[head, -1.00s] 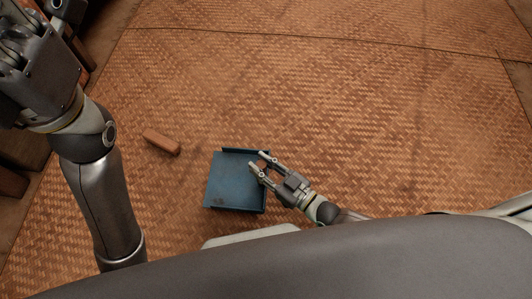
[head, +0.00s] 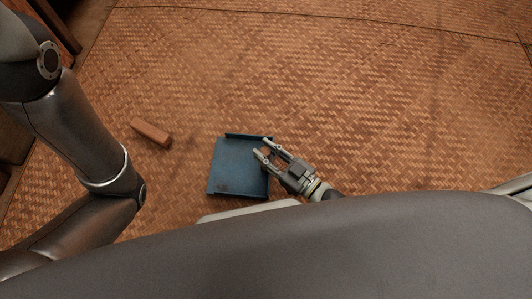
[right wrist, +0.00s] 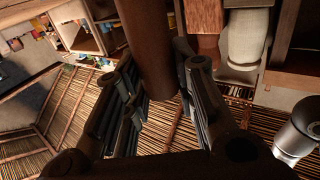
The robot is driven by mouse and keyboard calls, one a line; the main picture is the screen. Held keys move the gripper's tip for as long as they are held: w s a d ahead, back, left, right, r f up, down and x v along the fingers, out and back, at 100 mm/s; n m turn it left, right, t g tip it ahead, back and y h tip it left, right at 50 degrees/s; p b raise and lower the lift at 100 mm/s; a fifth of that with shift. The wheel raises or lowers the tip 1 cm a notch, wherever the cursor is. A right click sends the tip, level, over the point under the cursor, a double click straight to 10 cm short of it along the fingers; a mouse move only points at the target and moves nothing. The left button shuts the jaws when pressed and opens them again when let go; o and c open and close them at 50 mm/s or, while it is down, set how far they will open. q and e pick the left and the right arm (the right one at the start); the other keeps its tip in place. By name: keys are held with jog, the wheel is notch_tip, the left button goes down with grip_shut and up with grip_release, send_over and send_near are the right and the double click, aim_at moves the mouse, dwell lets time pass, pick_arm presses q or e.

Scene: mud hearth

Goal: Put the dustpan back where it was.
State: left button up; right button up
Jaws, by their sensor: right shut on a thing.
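The blue dustpan (head: 237,170), a flat square pan with a raised rim at its far edge, shows in the middle of the head view. My right gripper (head: 265,149) is at its upper right corner, shut on a brown round bar that looks like the dustpan's handle. That bar (right wrist: 148,45) stands between the fingers (right wrist: 158,90) in the right wrist view. Whether the pan touches the floor or hangs above it, I cannot tell. Of my left arm only links show at the left; its gripper is out of view.
A reddish-brown block (head: 151,132) lies on the woven mat (head: 380,100) left of the dustpan. The mat is clear beyond and to the right. Dark wooden furniture (head: 50,22) stands at the upper left. Shelves (right wrist: 80,35) show in the right wrist view.

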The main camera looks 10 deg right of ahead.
jog(key=shift+f+b, duration=0.65)
jog(key=shift+f, duration=0.5)
jog(key=o, duration=0.5)
jog(key=shift+f, duration=0.2)
jog(key=o, duration=0.5)
jog(key=shift+r, duration=0.1)
